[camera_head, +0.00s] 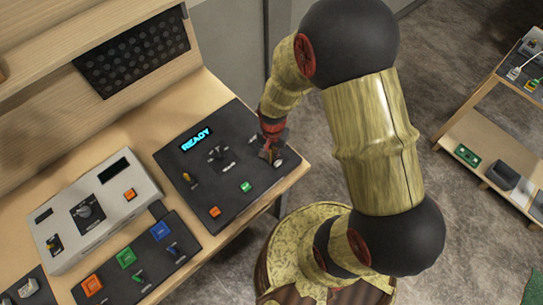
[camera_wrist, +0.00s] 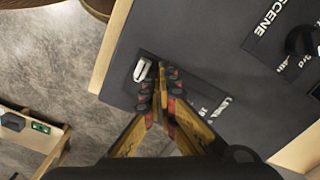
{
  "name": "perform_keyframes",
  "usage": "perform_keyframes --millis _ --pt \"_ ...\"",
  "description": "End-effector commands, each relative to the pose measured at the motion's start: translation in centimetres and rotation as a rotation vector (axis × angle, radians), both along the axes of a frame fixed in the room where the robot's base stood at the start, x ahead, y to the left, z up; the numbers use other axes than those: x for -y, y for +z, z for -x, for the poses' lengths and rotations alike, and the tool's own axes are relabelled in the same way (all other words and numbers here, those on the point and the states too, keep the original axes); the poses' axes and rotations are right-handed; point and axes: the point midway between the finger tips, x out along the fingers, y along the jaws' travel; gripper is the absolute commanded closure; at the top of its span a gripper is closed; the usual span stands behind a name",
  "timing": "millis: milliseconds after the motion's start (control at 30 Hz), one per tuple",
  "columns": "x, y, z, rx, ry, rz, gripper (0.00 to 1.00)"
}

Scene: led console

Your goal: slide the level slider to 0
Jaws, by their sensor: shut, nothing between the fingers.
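The dark console (camera_head: 232,200) with the lit READY display sits on the wooden desk. The level slider's pale cap (camera_head: 278,163) is near the console's right corner, right by my gripper (camera_head: 268,150). In the wrist view the white slider cap (camera_wrist: 142,70) is at the corner end of its slot, and my gripper (camera_wrist: 158,76) is just right of it. My fingers are shut with nothing between them. The fingertips are very close to the cap; I cannot tell if they touch. They hide much of the slot and part of the LEVEL label (camera_wrist: 223,106).
A scene dial (camera_head: 218,155), a yellow-topped lever (camera_head: 187,178), an orange button (camera_head: 215,211) and a green button (camera_head: 246,187) share the console. A grey box (camera_head: 95,210) and a panel with coloured buttons (camera_head: 127,258) stand to its left.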

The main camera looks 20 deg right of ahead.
Motion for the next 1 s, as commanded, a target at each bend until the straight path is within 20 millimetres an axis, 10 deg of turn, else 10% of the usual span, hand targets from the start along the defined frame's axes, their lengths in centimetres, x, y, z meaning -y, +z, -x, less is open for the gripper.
perform_keyframes --millis 1000 --pt "-0.4 4.5 -1.2 0.001 0.000 0.000 1.00"
